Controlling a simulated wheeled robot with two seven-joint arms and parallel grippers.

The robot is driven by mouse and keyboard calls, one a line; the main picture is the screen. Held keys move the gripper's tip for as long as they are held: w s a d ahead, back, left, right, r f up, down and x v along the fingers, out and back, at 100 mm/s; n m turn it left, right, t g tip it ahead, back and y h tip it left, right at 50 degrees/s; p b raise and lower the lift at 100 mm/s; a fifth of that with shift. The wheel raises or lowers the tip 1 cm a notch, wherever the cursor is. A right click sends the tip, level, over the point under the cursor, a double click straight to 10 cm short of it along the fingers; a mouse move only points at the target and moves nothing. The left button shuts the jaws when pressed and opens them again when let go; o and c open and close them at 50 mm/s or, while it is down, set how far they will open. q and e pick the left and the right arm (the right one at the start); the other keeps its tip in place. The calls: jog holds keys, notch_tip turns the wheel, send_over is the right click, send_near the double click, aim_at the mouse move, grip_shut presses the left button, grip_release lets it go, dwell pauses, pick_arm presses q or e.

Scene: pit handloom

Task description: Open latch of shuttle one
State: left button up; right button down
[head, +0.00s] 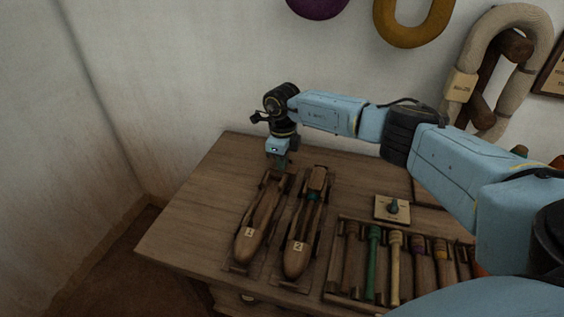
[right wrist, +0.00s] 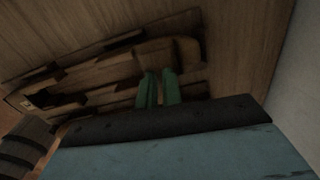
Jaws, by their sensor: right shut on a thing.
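Shuttle one (head: 252,232), a long brown wooden shuttle with a "1" label, lies in a holder at the left of the table. My right gripper (head: 279,163) points down at its far end. In the right wrist view, the two green fingers (right wrist: 159,88) are close together at a wooden shuttle (right wrist: 175,51). They are shut on the latch of shuttle one, which is mostly hidden between and behind them. I cannot tell how far the latch is turned. My left gripper is out of view.
Shuttle two (head: 297,252), labelled "2", lies just right of shuttle one, with a teal band near its far end. A rack (head: 334,262) of several coloured bobbins and a small pale plate with a knob (head: 392,208) are further right. The table's left side (head: 190,220) is bare.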

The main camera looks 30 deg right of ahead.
jog(key=shift+n, duration=0.5)
jog(key=c, duration=1.6)
grip_release()
jog(key=shift+o, duration=0.2)
